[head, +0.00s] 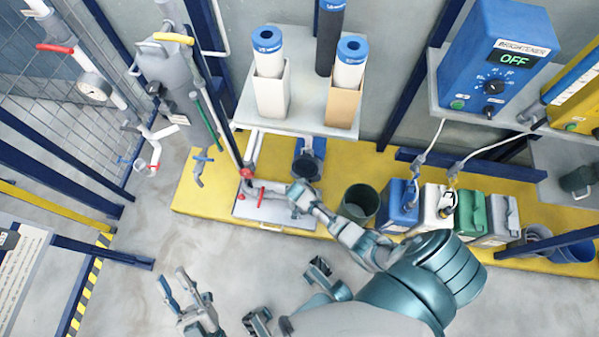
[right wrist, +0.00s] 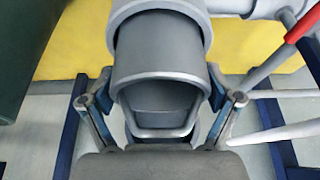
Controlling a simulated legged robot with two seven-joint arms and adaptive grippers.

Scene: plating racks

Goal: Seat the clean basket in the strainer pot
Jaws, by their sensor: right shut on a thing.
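In the right wrist view, my right gripper (right wrist: 157,132) is shut on a grey round basket (right wrist: 155,72) with a squared loop handle on its near side. The fingers with blue pads hold it from left and right. The basket's far end meets a wider grey ring, which looks like the strainer pot (right wrist: 150,12); I cannot tell how deep it sits. In the head view, my right gripper (head: 300,194) is beside grey pipework over a light tray, and hides most of the basket and pot. My left gripper (head: 186,287) is open and empty above the floor.
A dark green bucket (head: 361,202) stands just right of my right gripper. Blue, white, green and grey canisters (head: 398,207) line the yellow platform (head: 208,187).

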